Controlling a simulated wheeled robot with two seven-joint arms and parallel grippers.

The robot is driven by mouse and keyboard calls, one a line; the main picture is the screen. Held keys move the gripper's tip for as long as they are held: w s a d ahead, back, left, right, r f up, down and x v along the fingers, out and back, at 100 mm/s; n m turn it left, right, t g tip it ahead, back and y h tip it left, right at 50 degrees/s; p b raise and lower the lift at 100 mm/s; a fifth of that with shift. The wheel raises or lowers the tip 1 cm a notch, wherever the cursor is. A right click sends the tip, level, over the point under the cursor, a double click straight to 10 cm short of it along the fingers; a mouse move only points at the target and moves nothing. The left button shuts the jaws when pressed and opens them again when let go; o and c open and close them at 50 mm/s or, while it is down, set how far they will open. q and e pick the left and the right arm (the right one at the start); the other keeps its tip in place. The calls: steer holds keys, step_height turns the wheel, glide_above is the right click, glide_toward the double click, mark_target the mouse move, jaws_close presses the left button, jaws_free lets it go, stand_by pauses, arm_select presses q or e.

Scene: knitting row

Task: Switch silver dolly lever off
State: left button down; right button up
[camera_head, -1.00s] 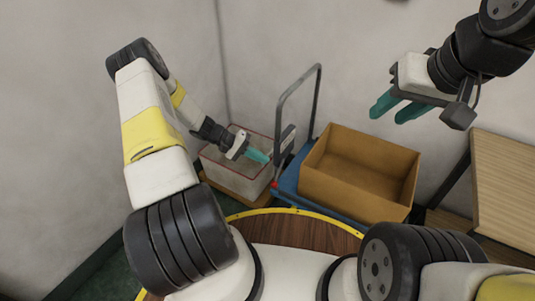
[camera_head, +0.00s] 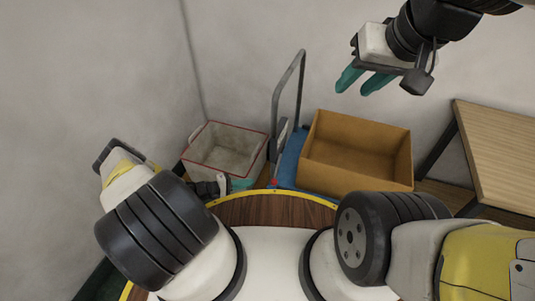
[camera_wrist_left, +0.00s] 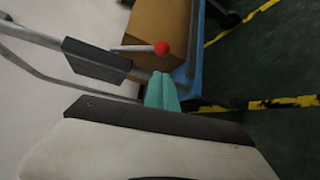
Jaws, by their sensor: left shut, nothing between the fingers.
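The dolly has a blue deck (camera_head: 292,160) and a grey push handle (camera_head: 301,85). Its silver lever (camera_wrist_left: 130,48) ends in a red ball knob (camera_wrist_left: 162,47) in the left wrist view; a small red spot, likely this knob (camera_head: 273,183), shows in the head view. My left gripper (camera_wrist_left: 160,80) is shut and empty, its teal fingertips just below the knob in the wrist picture. Whether they touch the lever I cannot tell. In the head view the left gripper (camera_head: 242,184) is low beside the dolly, partly hidden by my arm. My right gripper (camera_head: 362,84) is open, empty and raised.
A cardboard box (camera_head: 400,160) sits on the dolly. A grey crate with a red rim (camera_head: 215,168) stands left of it. A wooden table (camera_head: 500,145) is at the right. Walls close in behind; dark floor (camera_wrist_left: 275,70) with yellow-black tape is clear.

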arm_select(q)
steer(key=x, duration=1)
steer(key=shift+r, duration=0.1)
stand_by(0.3)
steer(key=s+a+r+n+g+y, duration=0.1)
steer(key=s+r+n+g+y, duration=0.2)
steer(key=r, duration=0.6)
steer(key=shift+s+a+r+n+g, duration=0.25)
steer(key=shift+s+n+g, duration=0.15)
steer(key=shift+s+g, duration=0.5)
steer(key=shift+s+d, duration=0.1)
steer(key=shift+s, duration=0.05)
